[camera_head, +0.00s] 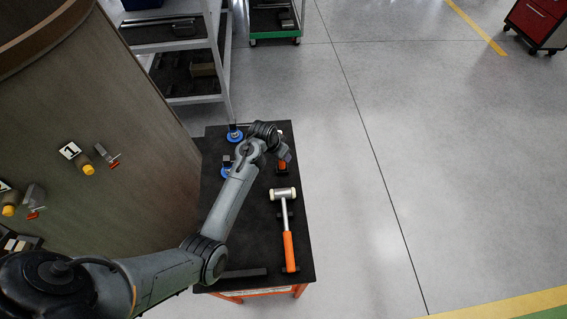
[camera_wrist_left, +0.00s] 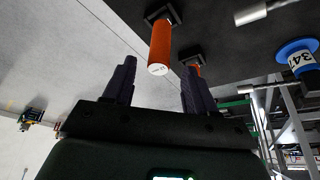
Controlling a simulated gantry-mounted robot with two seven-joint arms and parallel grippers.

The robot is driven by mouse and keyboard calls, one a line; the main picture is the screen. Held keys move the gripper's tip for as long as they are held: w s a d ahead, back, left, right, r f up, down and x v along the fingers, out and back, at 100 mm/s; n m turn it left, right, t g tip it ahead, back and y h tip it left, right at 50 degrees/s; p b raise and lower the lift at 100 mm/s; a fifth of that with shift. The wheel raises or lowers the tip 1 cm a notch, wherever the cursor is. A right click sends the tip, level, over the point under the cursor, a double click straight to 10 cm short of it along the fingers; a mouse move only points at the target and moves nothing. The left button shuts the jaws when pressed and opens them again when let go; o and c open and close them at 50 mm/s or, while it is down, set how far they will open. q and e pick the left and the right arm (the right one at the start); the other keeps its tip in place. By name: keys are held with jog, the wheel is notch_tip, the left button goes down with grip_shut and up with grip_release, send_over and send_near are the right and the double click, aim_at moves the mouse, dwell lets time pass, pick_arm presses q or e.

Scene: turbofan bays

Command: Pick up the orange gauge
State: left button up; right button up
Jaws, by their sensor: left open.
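The orange gauge (camera_head: 282,167) is on the dark table top, partly hidden below my left gripper (camera_head: 286,154) in the head view. In the left wrist view, an orange cylinder (camera_wrist_left: 160,46) with a pale end sits in a dark square holder, just beyond my left gripper (camera_wrist_left: 158,84). The two dark fingers stand apart with nothing between them. A second orange piece (camera_wrist_left: 195,69) shows partly behind one finger. My right gripper is in neither view.
An orange-handled hammer (camera_head: 288,235) lies on the table top (camera_head: 245,235). Blue round pieces (camera_head: 235,134) are at the table's left side; one (camera_wrist_left: 295,56) carries a label. A large curved casing (camera_head: 90,110) stands left. Open floor lies right.

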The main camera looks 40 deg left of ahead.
aim_at(282, 164)
pick_arm(q)
jog(key=shift+s+x, duration=0.1)
jog(key=shift+x, duration=1.3)
jog(key=shift+s+x, duration=0.15)
jog(key=shift+x, duration=1.2)
jog(key=shift+d+f, duration=0.1)
jog(key=shift+d, duration=0.05)
jog(key=shift+c, duration=0.5)
grip_shut()
